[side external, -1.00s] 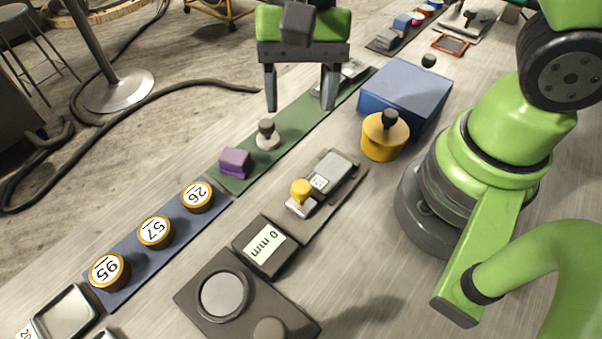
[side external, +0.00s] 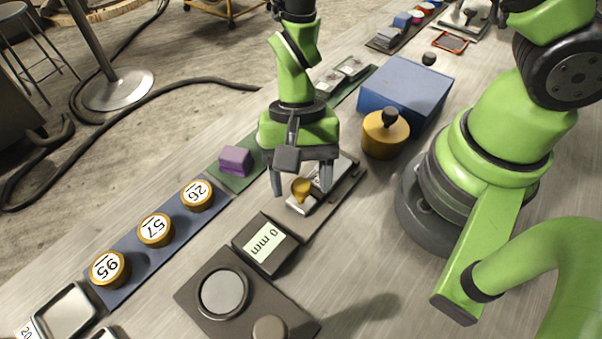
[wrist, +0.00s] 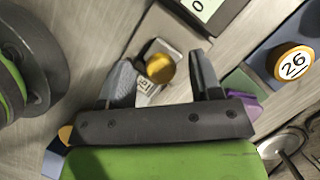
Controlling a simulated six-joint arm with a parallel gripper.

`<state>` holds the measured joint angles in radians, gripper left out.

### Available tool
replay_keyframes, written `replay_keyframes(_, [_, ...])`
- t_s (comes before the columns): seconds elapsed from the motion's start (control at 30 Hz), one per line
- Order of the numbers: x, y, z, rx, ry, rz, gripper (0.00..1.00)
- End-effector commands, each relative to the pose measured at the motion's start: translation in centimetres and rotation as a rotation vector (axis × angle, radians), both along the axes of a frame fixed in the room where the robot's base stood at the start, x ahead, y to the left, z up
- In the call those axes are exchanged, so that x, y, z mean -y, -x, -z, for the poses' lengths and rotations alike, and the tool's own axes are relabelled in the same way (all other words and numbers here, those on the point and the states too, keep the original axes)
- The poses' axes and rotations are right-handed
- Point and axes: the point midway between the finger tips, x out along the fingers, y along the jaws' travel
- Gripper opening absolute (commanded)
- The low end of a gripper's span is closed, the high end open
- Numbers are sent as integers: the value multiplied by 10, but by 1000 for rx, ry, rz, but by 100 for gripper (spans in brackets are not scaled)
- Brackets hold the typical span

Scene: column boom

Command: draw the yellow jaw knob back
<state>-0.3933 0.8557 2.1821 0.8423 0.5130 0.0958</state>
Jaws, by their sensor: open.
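The yellow jaw knob (side external: 301,187) stands on a small metal jaw at the near end of a grey-brown gauge base (side external: 330,203). In the wrist view the knob (wrist: 160,68) shows between the fingertips, a little nearer the left finger. My gripper (side external: 302,190) is open, with one finger on each side of the knob in the picture. My gripper also shows in the wrist view (wrist: 160,68), with clear gaps beside the knob. I cannot tell whether the fingertips are level with the knob. My gripper hides part of the gauge's far end.
A display reading 0 mm (side external: 264,247) stands just in front of the gauge. A purple block (side external: 235,160) on the green mat, an orange-yellow round pot (side external: 384,135) with a black knob and a blue box (side external: 405,88) stand close by. Numbered discs (side external: 155,230) lie on a blue strip.

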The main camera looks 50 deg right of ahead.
Motion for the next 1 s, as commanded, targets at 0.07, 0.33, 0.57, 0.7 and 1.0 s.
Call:
replay_keyframes(0.07, [0,1,2,0,1,-1,58])
replay_keyframes(0.33, [0,0,2,1,0,-1,49])
replay_keyframes(0.57, [0,0,1,1,0,-1,0])
replay_keyframes(0.7, [-6,0,2,2,0,-3,0])
replay_keyframes(1.0, [-31,0,1,1,-1,1,0])
